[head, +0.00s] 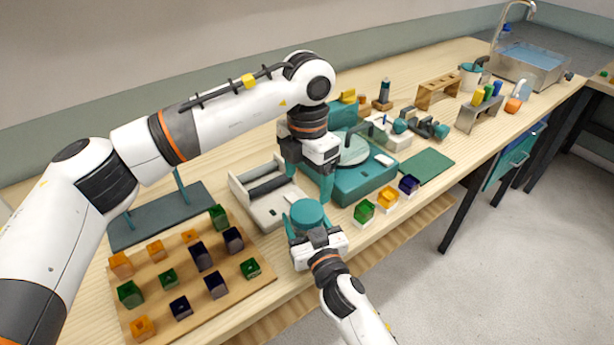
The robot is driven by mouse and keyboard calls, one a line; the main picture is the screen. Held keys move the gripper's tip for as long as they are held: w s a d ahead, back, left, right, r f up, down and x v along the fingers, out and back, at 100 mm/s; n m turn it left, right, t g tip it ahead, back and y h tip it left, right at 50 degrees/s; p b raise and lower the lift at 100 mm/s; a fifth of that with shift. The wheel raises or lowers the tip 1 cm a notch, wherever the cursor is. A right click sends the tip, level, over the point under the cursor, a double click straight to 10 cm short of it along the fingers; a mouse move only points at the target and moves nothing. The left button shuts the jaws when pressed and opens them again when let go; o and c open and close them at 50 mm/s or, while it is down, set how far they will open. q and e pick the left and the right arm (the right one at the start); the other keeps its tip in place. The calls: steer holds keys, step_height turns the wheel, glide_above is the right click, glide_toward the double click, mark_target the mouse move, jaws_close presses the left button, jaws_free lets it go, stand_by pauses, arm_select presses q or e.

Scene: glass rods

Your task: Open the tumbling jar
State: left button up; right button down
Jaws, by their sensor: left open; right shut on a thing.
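The tumbling jar (308,212) shows as a round teal top near the front edge of the bench. My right gripper (309,228) is shut on the jar from the front, with its fingers at the jar's sides. My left gripper (309,183) is open, pointing down just behind and above the jar's top. It looks empty and apart from the jar, though the exact gap is hard to tell. The jar's lower body is mostly hidden by my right gripper.
A white roller cradle (245,198) stands left of the jar. A teal machine with a round disc (354,150) stands close on the right. A wooden board (225,300) with several coloured cubes lies at the front left. A green mat (428,166) lies farther right.

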mark_target(307, 211)
arm_select(q)
steer(key=m, duration=1.1)
steer(key=shift+m, duration=0.3)
steer(key=m, duration=1.1)
steer(key=shift+m, duration=0.3)
arm_select(e)
steer(key=shift+f, duration=0.1)
arm_select(q)
steer(key=shift+f, duration=0.5)
step_height(307, 211, down, 7)
